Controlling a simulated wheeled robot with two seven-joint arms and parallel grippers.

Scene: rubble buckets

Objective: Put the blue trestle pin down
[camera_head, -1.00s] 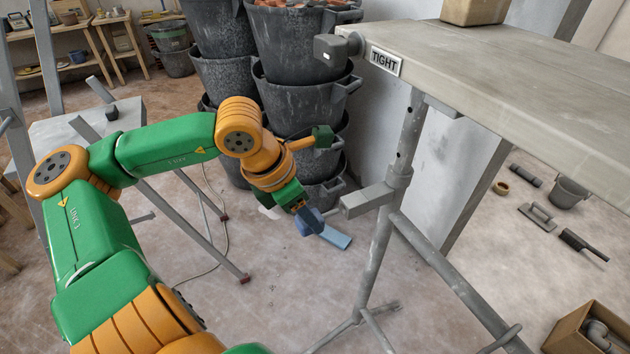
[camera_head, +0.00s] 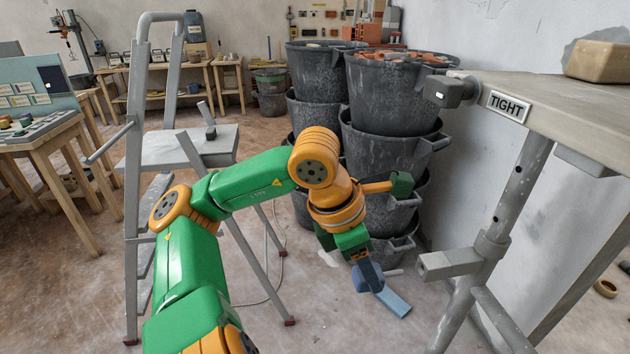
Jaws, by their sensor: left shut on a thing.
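My left gripper (camera_head: 361,262) hangs from the green and orange arm in the middle of the view, pointing down. It is shut on the blue trestle pin (camera_head: 392,300), which slants down to the right in the air over the floor. The gripper hides part of the pin's upper end. The pin is apart from the grey trestle (camera_head: 492,246) to its right, whose square socket arm (camera_head: 448,264) sticks out toward it. My right gripper is not in view.
Stacked black buckets (camera_head: 393,150) with rubble on top stand behind the gripper. A worktop (camera_head: 570,105) marked TIGHT rests above the trestle at right. A grey stepladder (camera_head: 135,190) stands at left. Some floor shows bare between ladder and trestle.

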